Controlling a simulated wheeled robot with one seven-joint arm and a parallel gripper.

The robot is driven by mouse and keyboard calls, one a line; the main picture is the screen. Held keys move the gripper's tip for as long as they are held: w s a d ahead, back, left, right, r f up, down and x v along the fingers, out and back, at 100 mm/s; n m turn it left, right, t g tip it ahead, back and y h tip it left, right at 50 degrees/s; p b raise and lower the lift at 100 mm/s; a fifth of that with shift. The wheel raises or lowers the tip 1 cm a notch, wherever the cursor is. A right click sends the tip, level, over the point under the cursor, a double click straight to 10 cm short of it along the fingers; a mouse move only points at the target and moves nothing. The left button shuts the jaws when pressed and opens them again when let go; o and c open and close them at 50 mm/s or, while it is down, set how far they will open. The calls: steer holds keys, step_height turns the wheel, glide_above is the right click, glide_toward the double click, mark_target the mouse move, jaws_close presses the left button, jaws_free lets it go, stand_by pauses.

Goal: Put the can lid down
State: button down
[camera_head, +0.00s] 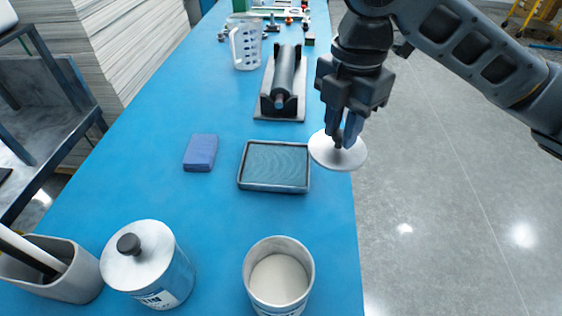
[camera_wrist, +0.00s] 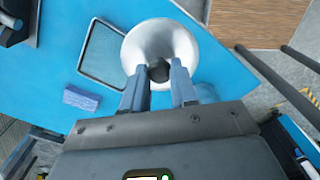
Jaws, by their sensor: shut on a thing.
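The can lid (camera_head: 324,155) is a pale round disc with a dark knob at its centre. My gripper (camera_head: 343,140) is shut on the knob and holds the lid in the air at the right edge of the blue table. In the wrist view the lid (camera_wrist: 146,40) shows beyond my gripper (camera_wrist: 159,77), with the fingers on both sides of the knob. An open can (camera_head: 279,278) with pale contents stands at the front of the table. A second can (camera_head: 148,268) to its left has its own lid with a black knob on.
A dark-rimmed tray (camera_head: 274,188) lies left of the held lid, with a blue sponge-like block (camera_head: 200,152) beside it. A roller on a stand (camera_head: 285,85) and a clear jug (camera_head: 246,45) stand farther back. A grey holder (camera_head: 50,275) is front left. Blue table (camera_head: 215,220) is bare between these.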

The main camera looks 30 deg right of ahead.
steer(key=shift+w+a+f+p, duration=0.25)
steer(key=shift+w+a+f, duration=0.75)
steer(key=shift+f, duration=0.5)
steer(key=shift+w+a+f+p, duration=0.2)
steer(key=shift+w+a+f, duration=0.55)
steer(key=shift+a+f, duration=0.65)
steer(key=shift+w+a+f+p, duration=0.25)
steer(key=shift+w+a+f, duration=0.65)
steer(key=shift+f, duration=0.75)
steer(key=shift+f, duration=0.35)
steer(key=c, duration=0.9)
jaws_free()
steer(key=shift+r, duration=0.1)
step_height(320, 180, up, 13)
steer(key=shift+f, duration=0.2)
